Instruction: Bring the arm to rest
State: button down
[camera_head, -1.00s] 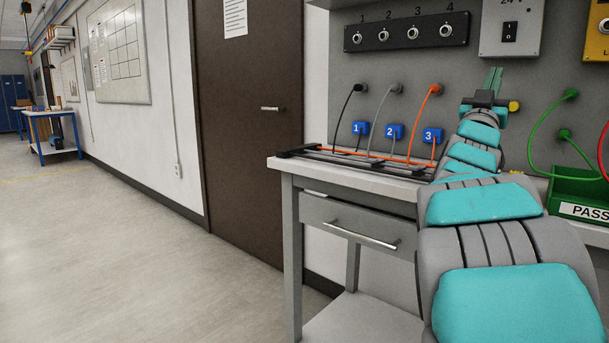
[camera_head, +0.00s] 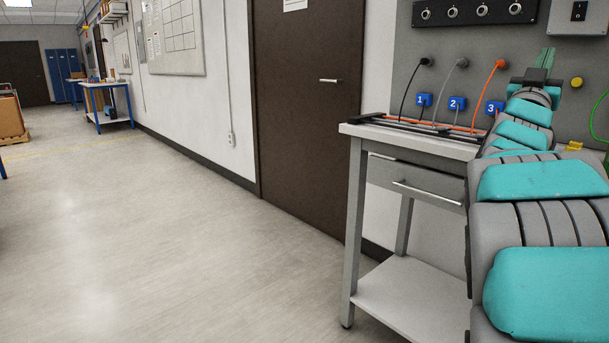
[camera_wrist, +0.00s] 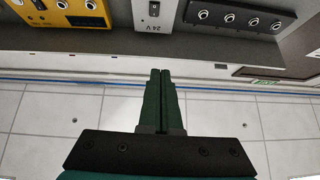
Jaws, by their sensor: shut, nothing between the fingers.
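My arm with its teal pads stretches up the right side of the head view, over the right part of the workbench. My gripper (camera_head: 544,58) is at its far end, in front of the grey panel and raised above the bench top. In the wrist view its two green fingers (camera_wrist: 160,85) lie together, with nothing between them. The wrist view is tilted up toward the panel's underside and the ceiling.
A grey workbench (camera_head: 357,131) with a drawer stands at right. Cables with blue tags 1, 2 and 3 (camera_head: 490,108) hang from the panel (camera_head: 410,50). A brown door (camera_head: 300,110) is behind. Open floor (camera_head: 180,230) lies left. A blue table (camera_head: 100,84) stands far left.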

jog(key=a+f+n+g+y, duration=0.2)
jog(key=a+f+y, duration=0.35)
jog(key=f, duration=0.55)
jog(key=s+a+f+n+g+y, duration=0.1)
jog(key=a+f+n+g+y, duration=0.1)
jog(key=a+f+y, duration=0.6)
jog(key=a+f+n+g+y, duration=0.2)
jog(key=a+f, duration=0.3)
jog(key=f, duration=0.8)
jog(key=s+a+f+n+g+y, duration=0.1)
jog(key=s+a+f+g, duration=0.25)
jog(key=s+f, duration=0.4)
jog(key=s+a+f+n+g+y, duration=0.1)
jog(key=s+a+f+g, duration=0.3)
jog(key=s, duration=0.6)
jog(key=s+a+f+g+y, duration=0.2)
jog(key=s+a+f, duration=0.35)
jog(key=s, duration=0.25)
jog(key=s+f+n+g, duration=0.1)
jog(key=s+f+g, duration=0.2)
jog(key=s, duration=0.9)
jog(key=shift+s+a+g+h, duration=0.15)
jog(key=shift+a+g+h, duration=0.2)
